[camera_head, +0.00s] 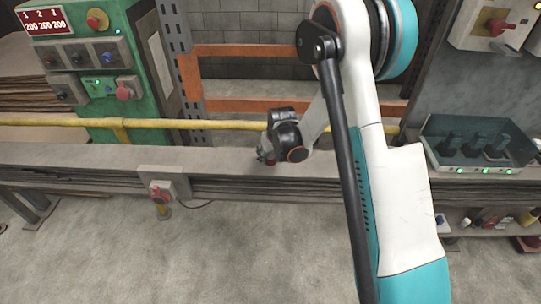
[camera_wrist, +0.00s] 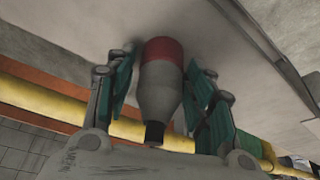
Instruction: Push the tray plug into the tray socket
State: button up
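The plug (camera_wrist: 160,85) has a red end, a grey tapering body and a short black tail. In the wrist view it sits between the two fingers of my gripper (camera_wrist: 160,62), with its red end toward the pale surface. Narrow gaps seem to show beside it, so the fingers look open around it. In the head view my gripper (camera_head: 265,155) is low over the long grey tray, and a small bit of red shows there. A grey box with a red fitting (camera_head: 160,190), which looks like the socket, is on the tray's front edge to the left.
A yellow pipe (camera_head: 200,124) runs along behind the grey tray (camera_head: 90,155). A green control cabinet (camera_head: 85,60) stands at the left. A charger-like unit (camera_head: 480,145) sits at the right. The floor in front is clear.

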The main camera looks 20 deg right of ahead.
jog(key=c, duration=0.5)
jog(key=shift+r, duration=0.1)
notch_tip(320, 180, up, 20)
jog(key=p, duration=0.7)
jog(key=shift+m, duration=0.5)
jog(key=s, duration=1.4)
jog(key=shift+s+r, duration=0.25)
jog(key=shift+s, duration=0.1)
